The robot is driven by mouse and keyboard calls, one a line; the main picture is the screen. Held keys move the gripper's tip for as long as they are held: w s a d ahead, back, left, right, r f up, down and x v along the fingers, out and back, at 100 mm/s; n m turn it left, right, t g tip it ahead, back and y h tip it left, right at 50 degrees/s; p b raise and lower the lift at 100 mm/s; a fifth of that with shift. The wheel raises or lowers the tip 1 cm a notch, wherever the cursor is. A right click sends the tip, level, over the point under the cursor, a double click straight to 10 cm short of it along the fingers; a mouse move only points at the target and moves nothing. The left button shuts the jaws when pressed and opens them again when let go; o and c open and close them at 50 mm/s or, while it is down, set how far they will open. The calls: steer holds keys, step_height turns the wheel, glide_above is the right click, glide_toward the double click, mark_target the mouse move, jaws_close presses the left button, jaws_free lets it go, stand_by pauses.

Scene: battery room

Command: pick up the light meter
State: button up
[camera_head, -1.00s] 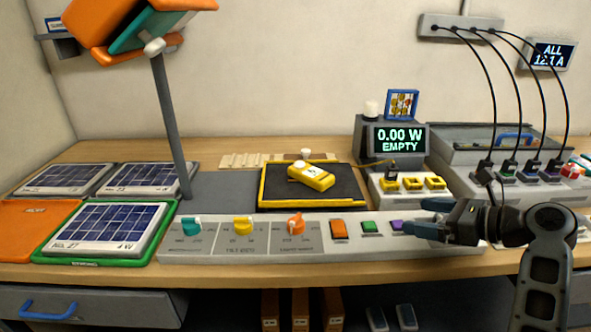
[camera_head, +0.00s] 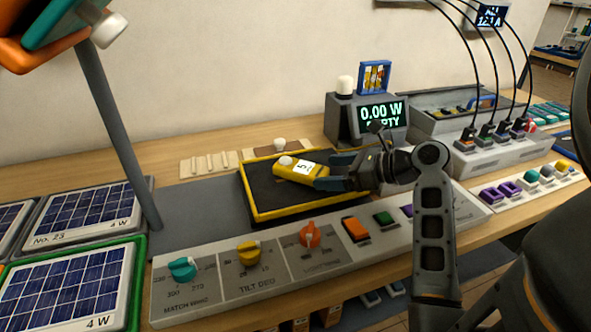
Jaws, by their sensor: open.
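The light meter (camera_head: 290,168) is a yellow handheld block with a white dome at its left end and a small white display on top. It lies on a black tray with a yellow rim (camera_head: 262,217) on the bench. My gripper (camera_head: 330,172) comes in from the right, with its dark blue fingers open at the meter's right end. One finger is behind that end and the other in front of it. Whether they touch it cannot be told. The meter rests on the tray.
A grey control strip with knobs (camera_head: 248,252) and buttons runs along the bench front. Solar panels (camera_head: 83,215) lie at left under a grey lamp post (camera_head: 118,140). A box reading 0.00 W (camera_head: 381,116) stands behind my gripper. Cabled plugs (camera_head: 487,136) are at right.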

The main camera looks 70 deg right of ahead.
mark_target(316, 171)
steer(key=x, duration=0.5)
steer(key=shift+w+d, duration=0.15)
steer(key=shift+r, duration=0.15)
steer(key=c, duration=1.3)
